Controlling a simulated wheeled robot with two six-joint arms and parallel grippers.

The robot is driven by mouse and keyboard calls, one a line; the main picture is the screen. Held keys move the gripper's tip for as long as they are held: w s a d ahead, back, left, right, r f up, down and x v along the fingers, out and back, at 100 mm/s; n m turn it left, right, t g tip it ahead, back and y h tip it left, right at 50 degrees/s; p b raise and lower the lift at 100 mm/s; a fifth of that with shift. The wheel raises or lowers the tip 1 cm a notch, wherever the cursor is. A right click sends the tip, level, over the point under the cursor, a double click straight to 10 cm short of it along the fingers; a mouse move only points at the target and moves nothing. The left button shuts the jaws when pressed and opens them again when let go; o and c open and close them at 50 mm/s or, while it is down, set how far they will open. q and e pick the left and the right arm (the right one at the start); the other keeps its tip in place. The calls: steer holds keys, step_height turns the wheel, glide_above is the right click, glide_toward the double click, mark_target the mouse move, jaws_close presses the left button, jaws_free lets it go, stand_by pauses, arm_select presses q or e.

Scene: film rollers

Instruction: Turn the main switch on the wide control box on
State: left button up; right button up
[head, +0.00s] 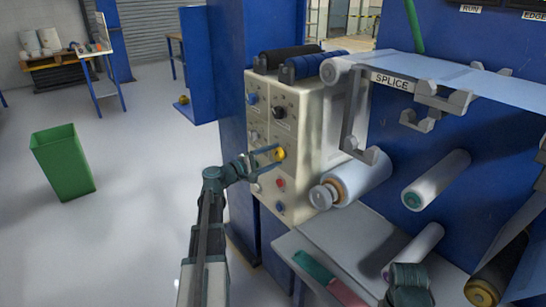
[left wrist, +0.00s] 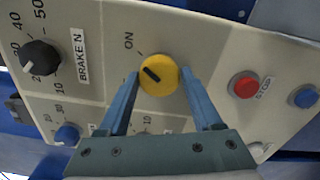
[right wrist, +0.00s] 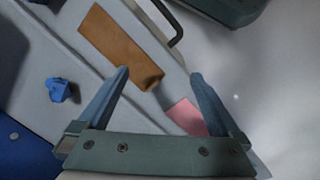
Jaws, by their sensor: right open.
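The wide control box (head: 310,125) is a cream panel on the blue machine, with several knobs and buttons. A yellow rotary switch with a black pointer (left wrist: 159,75) sits on it, beside an "ON" label (left wrist: 129,41); it also shows in the head view (head: 279,154). The pointer slants toward the upper left of the left wrist view. My left gripper (left wrist: 160,95) is open, its two blue fingers on either side of the yellow switch; whether they touch it I cannot tell. My right gripper (right wrist: 160,80) is open and empty above a grey shelf, low in the head view.
A black dial (left wrist: 40,57) labelled "BRAKE N" and a red stop button (left wrist: 243,85) flank the switch. White rollers (head: 360,180) stick out right of the box. The grey shelf (head: 325,240) holds flat coloured items. A green bin (head: 62,162) stands left on open floor.

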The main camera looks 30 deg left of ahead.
arm_select(q)
steer(key=o, duration=0.4)
steer(key=v, duration=1.4)
steer(key=shift+w, duration=0.1)
steer(key=x, duration=1.3)
steer(key=shift+w+d, duration=0.2)
steer(key=shift+w, duration=0.15)
